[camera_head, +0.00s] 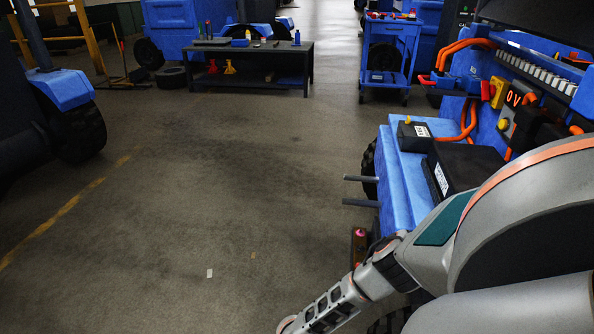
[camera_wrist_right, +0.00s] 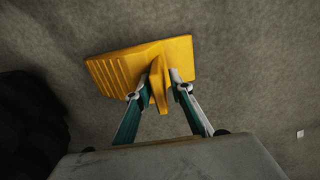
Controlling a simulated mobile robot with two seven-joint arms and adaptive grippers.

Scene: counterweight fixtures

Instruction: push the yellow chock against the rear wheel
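The yellow chock (camera_wrist_right: 115,70) lies on the grey floor in the right wrist view, with a ribbed sloping face on its left and an upright fin in the middle. My right gripper (camera_wrist_right: 159,80) has its two fingers on either side of this fin and appears closed on it. A dark tyre (camera_wrist_right: 30,125) stands at the left edge of that view, apart from the chock. In the head view, one dark wheel (camera_head: 369,168) shows beside the blue vehicle (camera_head: 398,180); the chock and right fingers are not visible there. My left gripper is in neither view.
Two grey bars (camera_head: 360,202) stick out from the blue vehicle. A black bench (camera_head: 250,62) and a blue tool trolley (camera_head: 390,50) stand at the back. Another machine's wheel (camera_head: 80,130) is at left. The middle floor is clear.

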